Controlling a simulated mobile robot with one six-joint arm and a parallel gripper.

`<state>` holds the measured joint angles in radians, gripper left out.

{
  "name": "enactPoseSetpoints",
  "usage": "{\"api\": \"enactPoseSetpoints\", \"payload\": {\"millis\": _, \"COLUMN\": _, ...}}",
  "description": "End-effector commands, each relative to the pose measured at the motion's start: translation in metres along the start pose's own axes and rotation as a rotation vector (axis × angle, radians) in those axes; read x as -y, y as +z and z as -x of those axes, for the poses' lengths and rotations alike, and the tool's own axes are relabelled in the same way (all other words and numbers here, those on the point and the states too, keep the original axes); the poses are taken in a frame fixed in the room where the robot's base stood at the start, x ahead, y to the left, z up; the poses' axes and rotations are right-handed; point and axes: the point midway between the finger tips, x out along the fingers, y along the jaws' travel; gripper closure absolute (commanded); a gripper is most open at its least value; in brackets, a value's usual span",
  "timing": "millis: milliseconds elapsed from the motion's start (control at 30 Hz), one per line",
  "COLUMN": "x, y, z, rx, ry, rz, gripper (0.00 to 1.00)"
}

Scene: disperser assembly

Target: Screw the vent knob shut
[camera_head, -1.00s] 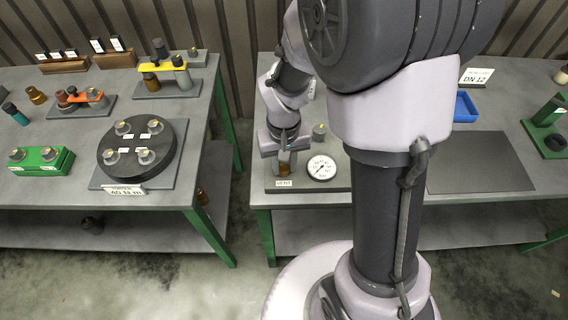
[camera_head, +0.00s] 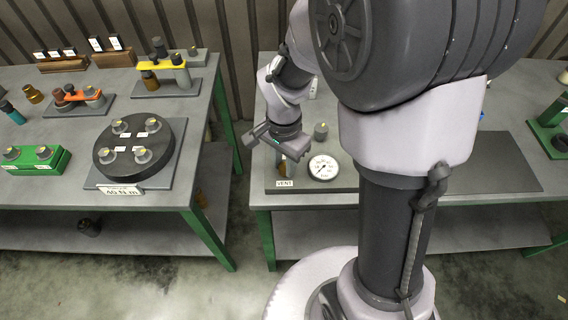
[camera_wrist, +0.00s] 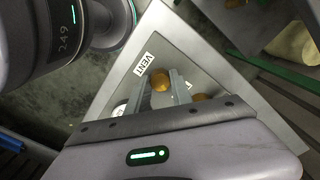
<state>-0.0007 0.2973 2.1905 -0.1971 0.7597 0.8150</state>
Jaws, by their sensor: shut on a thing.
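The vent knob (camera_wrist: 160,80) is a round brass-coloured knob in the wrist view, beside the white VENT label (camera_wrist: 143,64). My gripper (camera_wrist: 161,84) is shut on it, with one finger on each side. In the head view my gripper (camera_head: 287,155) is over the front left of the dark base plate, behind the VENT label (camera_head: 285,184). The knob's thread and seat cannot be seen.
A round white gauge (camera_head: 323,167) stands close to the right of my gripper. Another knob (camera_head: 320,131) is behind it on the same plate; a second brass piece (camera_wrist: 199,97) shows in the wrist view. A dark mat (camera_head: 500,165) lies to the right.

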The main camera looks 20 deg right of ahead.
Motion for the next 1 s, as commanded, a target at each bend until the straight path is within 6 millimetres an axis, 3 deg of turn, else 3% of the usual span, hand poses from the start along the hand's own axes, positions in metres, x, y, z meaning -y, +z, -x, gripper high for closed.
{"api": "enactPoseSetpoints", "payload": {"millis": 400, "x": 0.0007, "y": -0.0002, "z": -0.0003, "rx": 0.000, "ry": -0.001, "rz": -0.199, "gripper": 1.00}}
{"api": "enactPoseSetpoints", "payload": {"millis": 1000, "x": 0.0006, "y": -0.0001, "z": 0.0003, "rx": 0.000, "ry": 0.000, "rz": -0.237, "gripper": 1.00}}
